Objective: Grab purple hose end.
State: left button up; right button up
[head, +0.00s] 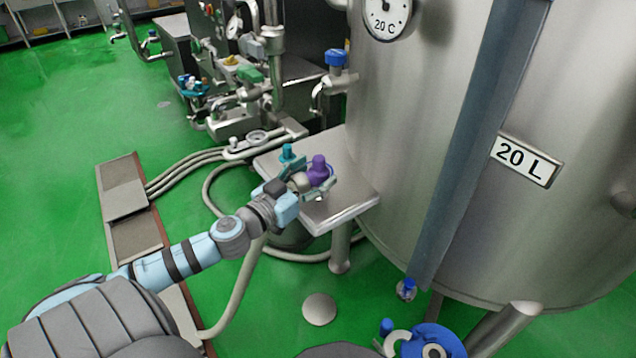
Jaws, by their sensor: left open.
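The purple hose end (319,167) is on or just above the small steel side table (345,203) beside the large tank. My left gripper (314,184) reaches in from the left and is open, with its fingers close around or beside the purple hose end. I cannot tell whether they touch it. A teal hose end (287,153) stands just behind and left of the gripper. The gripper and wrist hide part of the table and the hose end's lower part. My right gripper is not in view.
The large steel tank (420,130) stands close on the right. Grey hoses (215,185) loop over the green floor. Blue fittings (432,341) are at the bottom. The left floor is mostly open.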

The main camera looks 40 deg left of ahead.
pick_arm(q)
jog(key=shift+w, duration=1.1)
jog(key=shift+s, duration=0.1)
grip_shut()
